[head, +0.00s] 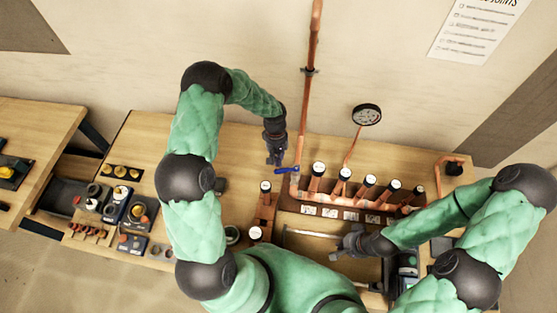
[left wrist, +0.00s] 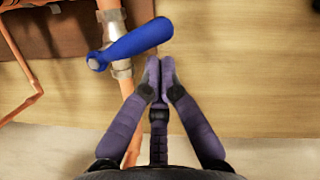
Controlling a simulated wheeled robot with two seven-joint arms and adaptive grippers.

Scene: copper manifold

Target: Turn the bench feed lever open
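The bench feed lever is a blue handle (head: 287,169) at the foot of the vertical copper pipe (head: 303,120). In the left wrist view the blue handle (left wrist: 138,43) lies crosswise over the pipe and its silver valve body (left wrist: 121,68), pointing right and slightly up. My left gripper (head: 275,158) is just left of the lever in the head view. In the left wrist view its fingertips (left wrist: 161,70) are together and empty, just below the handle; I cannot tell whether they touch it. My right gripper (head: 343,243) is low by a grey metal bar (head: 308,233); its fingers are unclear.
A copper manifold with several white-capped upright stubs (head: 344,174) stands right of the lever. A pressure gauge (head: 367,114) rises behind it. Boxes and small parts (head: 115,205) fill the bench's left end. The wood (left wrist: 240,70) beside my left gripper is clear.

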